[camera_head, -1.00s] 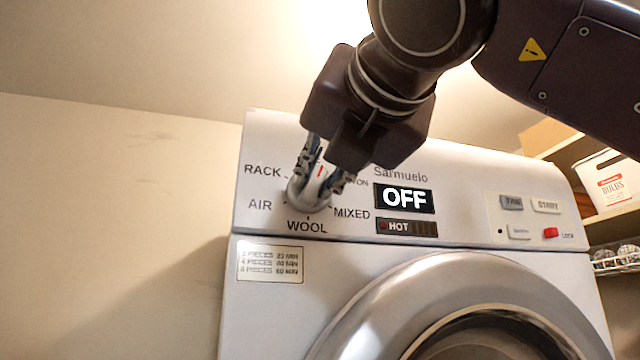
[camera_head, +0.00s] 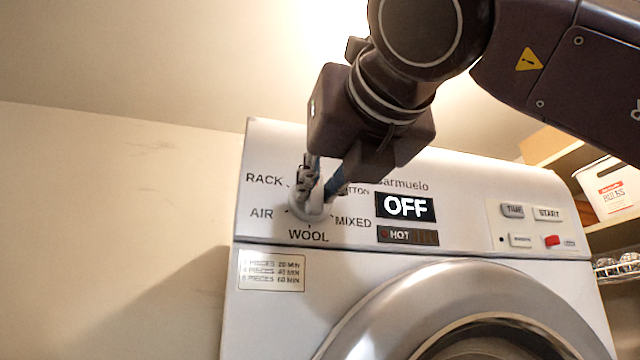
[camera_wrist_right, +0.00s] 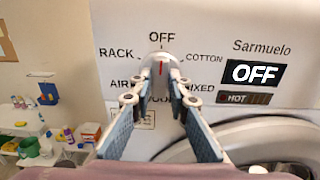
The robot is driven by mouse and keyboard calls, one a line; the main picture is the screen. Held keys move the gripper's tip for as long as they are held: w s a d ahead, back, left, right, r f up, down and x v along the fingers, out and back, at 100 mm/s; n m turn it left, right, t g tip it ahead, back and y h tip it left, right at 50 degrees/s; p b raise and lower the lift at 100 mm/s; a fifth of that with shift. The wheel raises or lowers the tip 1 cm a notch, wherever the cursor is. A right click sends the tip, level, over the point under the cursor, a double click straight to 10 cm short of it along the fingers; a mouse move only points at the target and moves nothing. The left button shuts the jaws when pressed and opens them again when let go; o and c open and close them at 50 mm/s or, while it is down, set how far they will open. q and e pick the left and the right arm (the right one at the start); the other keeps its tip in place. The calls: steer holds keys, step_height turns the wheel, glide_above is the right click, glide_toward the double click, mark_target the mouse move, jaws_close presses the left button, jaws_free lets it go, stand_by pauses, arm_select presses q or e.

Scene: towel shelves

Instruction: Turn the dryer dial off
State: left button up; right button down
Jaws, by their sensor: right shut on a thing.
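The white dryer (camera_head: 460,230) stands in front of me. Its round dial (camera_head: 308,207) is at the upper left of the panel, ringed by labels such as RACK, AIR, WOOL and MIXED. My right gripper (camera_head: 317,192) is shut on the dial, its fingers on either side of it. In the right wrist view the dial (camera_wrist_right: 160,64) shows between the fingertips, with its red mark pointing up at the OFF label. The display (camera_head: 405,207) reads OFF. The gripper partly hides the dial in the head view. My left gripper is not in view.
Buttons (camera_head: 530,226) sit at the panel's right. Shelves with a white bin (camera_head: 608,190) and a wire basket (camera_head: 618,265) stand at the right. The wall left of the dryer is bare. The right wrist view shows shelves with bottles (camera_wrist_right: 40,140) at the left.

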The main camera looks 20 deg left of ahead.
steer(key=shift+a+f, duration=0.2)
steer(key=shift+f, duration=0.3)
steer(key=c, duration=1.8)
jaws_free()
steer(key=shift+r, duration=0.15)
steer(key=shift+c, duration=0.2)
steer(key=shift+w+d+r, duration=0.1)
steer(key=v, duration=1.2)
